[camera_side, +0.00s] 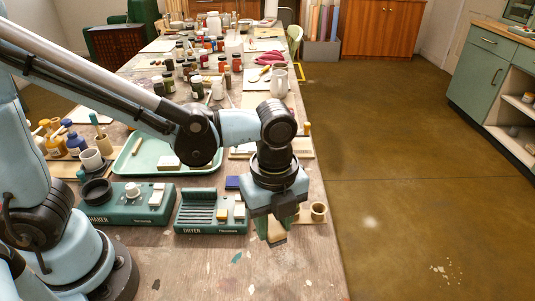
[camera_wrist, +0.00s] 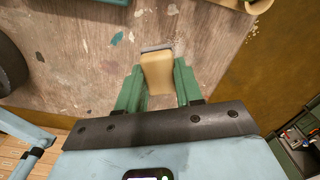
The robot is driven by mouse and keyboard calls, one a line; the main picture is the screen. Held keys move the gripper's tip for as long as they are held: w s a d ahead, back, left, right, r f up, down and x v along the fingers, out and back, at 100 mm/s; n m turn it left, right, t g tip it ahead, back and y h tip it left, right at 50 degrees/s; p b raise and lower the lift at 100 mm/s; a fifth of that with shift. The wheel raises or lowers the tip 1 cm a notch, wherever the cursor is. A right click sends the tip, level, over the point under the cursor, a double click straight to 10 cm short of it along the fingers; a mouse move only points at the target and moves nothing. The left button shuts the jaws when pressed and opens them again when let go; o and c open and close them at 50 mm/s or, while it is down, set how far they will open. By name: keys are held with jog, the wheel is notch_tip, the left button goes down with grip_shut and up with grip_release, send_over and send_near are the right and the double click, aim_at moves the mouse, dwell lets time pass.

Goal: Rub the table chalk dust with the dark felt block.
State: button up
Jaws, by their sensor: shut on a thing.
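My gripper (camera_side: 270,232) is low over the front right part of the wooden table (camera_side: 190,262), near its right edge. It is shut on a tan block (camera_side: 277,239), which also shows between the green fingers in the wrist view (camera_wrist: 157,75). A dark grey strip (camera_wrist: 157,47), which looks like felt, runs along the block's far end. I cannot tell whether the block touches the table. Pale marks (camera_wrist: 172,10) show on the wood in the wrist view. I cannot tell chalk dust from paint spots there.
A green dryer unit (camera_side: 210,225) and a shaker unit (camera_side: 130,205) stand left of my gripper. A small tan cup (camera_side: 318,211) stands close on its right. A pale green tray (camera_side: 140,165) lies behind. The front table surface is clear apart from paint spots.

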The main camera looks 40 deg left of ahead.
aim_at(271, 255)
notch_tip(271, 255, down, 7)
jog(key=shift+r, duration=0.2)
jog(key=shift+w+d+r, duration=0.1)
jog(key=shift+w+d, duration=0.4)
jog(key=shift+c, duration=0.3)
jog(key=shift+w+d, duration=0.85)
jog(key=shift+f, duration=0.25)
jog(key=shift+s+a, duration=1.4)
jog(key=shift+a, duration=0.05)
jog(key=shift+d+r, duration=0.1)
jog(key=shift+r, duration=4)
